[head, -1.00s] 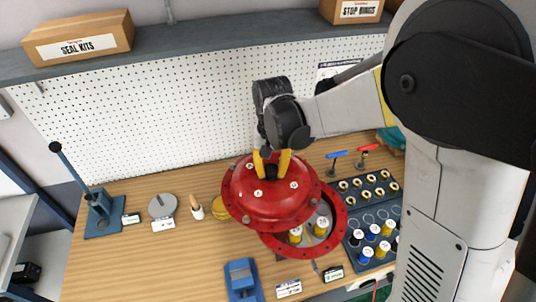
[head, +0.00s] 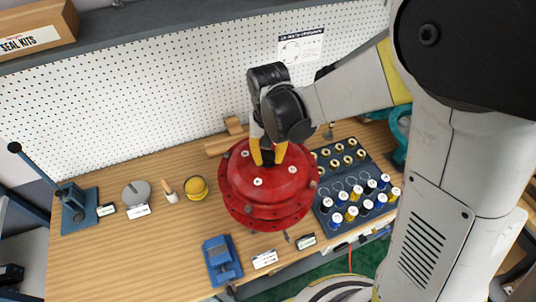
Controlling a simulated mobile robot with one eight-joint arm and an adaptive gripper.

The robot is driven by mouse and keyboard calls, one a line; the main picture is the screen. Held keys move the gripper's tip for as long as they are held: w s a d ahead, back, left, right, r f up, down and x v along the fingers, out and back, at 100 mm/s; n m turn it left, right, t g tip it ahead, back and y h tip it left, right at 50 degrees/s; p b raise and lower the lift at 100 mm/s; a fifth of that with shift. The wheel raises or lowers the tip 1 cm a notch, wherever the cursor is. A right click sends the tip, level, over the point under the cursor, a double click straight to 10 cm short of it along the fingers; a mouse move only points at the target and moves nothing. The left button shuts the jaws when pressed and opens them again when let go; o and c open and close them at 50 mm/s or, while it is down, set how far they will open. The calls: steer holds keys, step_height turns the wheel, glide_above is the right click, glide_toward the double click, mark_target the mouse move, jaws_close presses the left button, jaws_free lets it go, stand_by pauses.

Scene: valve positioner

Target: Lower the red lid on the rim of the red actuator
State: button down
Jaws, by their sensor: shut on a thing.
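The red lid (head: 265,190) is a domed disc with a bolt-holed flange, and my gripper (head: 267,158) is shut on the grip at its top, with yellow fingers on either side. The lid sits over the red actuator (head: 272,225) on the bench and covers its opening. Only part of the actuator's red rim shows below the lid's front edge. The lid looks roughly level and lined up with the rim. I cannot tell whether the two touch or a small gap is left.
A blue vise (head: 221,262) stands in front left. A yellow round container (head: 196,188) and a grey disc (head: 136,194) are further left. A pegboard (head: 170,110) stands behind.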

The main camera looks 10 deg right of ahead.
steer(key=shift+f+b, duration=1.55)
steer(key=shift+f, duration=1.1)
steer(key=shift+f+b, duration=1.6)
steer(key=shift+b, duration=0.2)
steer(key=c, duration=1.1)
jaws_free()
steer(key=shift+o, duration=0.2)
step_height(320, 180, up, 12)
steer(key=shift+s+r, duration=0.1)
steer(key=shift+s, duration=0.05)
